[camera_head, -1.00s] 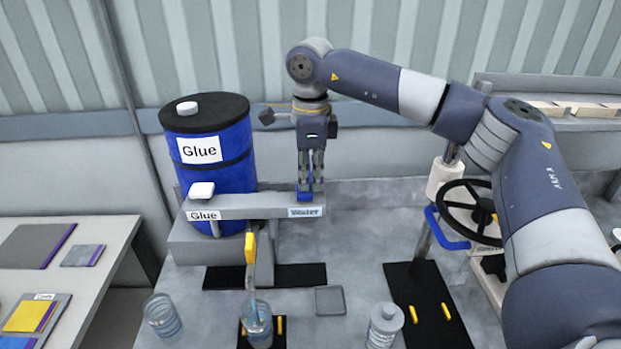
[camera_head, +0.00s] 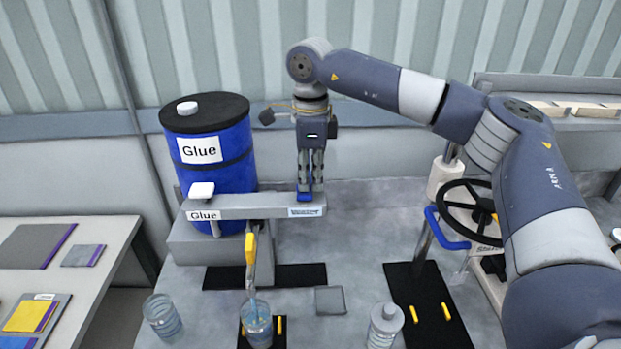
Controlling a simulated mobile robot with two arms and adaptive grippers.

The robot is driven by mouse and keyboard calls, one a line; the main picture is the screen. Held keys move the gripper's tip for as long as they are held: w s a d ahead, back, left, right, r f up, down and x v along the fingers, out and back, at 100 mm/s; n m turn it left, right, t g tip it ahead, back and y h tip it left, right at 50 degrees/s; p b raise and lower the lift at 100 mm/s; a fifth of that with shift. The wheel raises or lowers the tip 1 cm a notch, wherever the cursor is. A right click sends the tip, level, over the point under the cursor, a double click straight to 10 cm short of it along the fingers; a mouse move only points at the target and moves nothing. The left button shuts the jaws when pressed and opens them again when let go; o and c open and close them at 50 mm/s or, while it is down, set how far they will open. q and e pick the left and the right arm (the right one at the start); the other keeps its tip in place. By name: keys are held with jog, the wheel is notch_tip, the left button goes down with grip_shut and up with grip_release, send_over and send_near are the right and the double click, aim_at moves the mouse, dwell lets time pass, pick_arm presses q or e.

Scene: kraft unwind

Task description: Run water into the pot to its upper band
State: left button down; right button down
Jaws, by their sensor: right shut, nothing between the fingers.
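My right gripper (camera_head: 308,192) points straight down, its fingers closed, at the small blue water lever (camera_head: 304,196) on the right end of the grey dispenser bar (camera_head: 250,206). The fingertips appear to touch the lever; nothing is between them. The yellow spout (camera_head: 250,248) hangs from the bar, and a thin bluish stream (camera_head: 250,283) runs from below it into a clear pot (camera_head: 257,325). The pot stands on a black mat with yellow marks. Bluish liquid shows in the pot, but its bands and exact level are too small to tell. My left gripper is out of view.
A blue glue drum (camera_head: 225,160) stands behind the bar, with a white glue knob (camera_head: 201,190). Another clear jar (camera_head: 162,316) stands left of the pot, a capped bottle (camera_head: 384,325) to its right. A black handwheel (camera_head: 468,208) is at right. A side table (camera_head: 105,240) is at left.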

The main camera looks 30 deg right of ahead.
aim_at(311, 189)
jog(key=shift+s+f, duration=0.15)
jog(key=shift+f, duration=0.1)
dwell(0.7)
